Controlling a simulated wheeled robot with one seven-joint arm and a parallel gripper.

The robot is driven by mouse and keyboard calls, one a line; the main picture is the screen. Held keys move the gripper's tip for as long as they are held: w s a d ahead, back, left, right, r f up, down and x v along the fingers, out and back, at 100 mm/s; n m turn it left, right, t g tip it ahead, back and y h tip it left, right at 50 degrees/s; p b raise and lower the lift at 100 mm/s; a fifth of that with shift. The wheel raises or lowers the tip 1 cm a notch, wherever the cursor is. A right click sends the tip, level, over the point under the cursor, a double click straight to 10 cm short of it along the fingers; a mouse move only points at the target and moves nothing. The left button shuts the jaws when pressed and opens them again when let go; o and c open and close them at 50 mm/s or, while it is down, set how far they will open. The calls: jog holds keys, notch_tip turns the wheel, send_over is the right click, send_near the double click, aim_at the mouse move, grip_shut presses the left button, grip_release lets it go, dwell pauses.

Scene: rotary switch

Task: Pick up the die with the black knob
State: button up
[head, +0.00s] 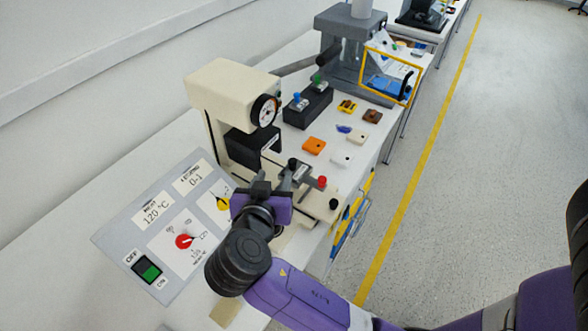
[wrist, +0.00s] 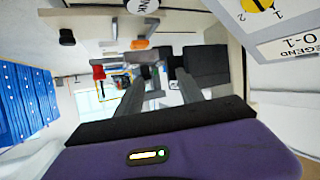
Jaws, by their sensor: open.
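A small grey metal die (head: 302,174), with what looks like a black knob at its top, sits at the front of the cream press (head: 233,97) in the head view. My gripper (head: 274,184) is open just in front of it, to the lower left. In the wrist view my two grey fingers (wrist: 160,82) stand apart and point toward the press. The die is hard to make out between them there, and I cannot tell whether either finger touches it.
A red knob (head: 322,181) and a black knob (head: 334,204) stand on the press base close to my gripper. The control panel (head: 150,232) lies at the left. A black rack (head: 307,105) holds dies with blue and green knobs. Orange, white and brown pieces lie on the table.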

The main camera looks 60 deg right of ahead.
aim_at(291, 164)
jog(key=d+m, duration=0.1)
jog(key=d, duration=0.1)
jog(key=d+f+g+p, duration=0.1)
jog(key=d, duration=0.2)
jog(key=d+m, duration=0.1)
jog(key=d, duration=0.1)
jog(key=shift+w+d+f+m+g+h+p, duration=0.25)
jog(key=shift+d+m+g+h+p, duration=0.05)
jog(key=shift+d+g+h+p, duration=0.1)
grip_shut()
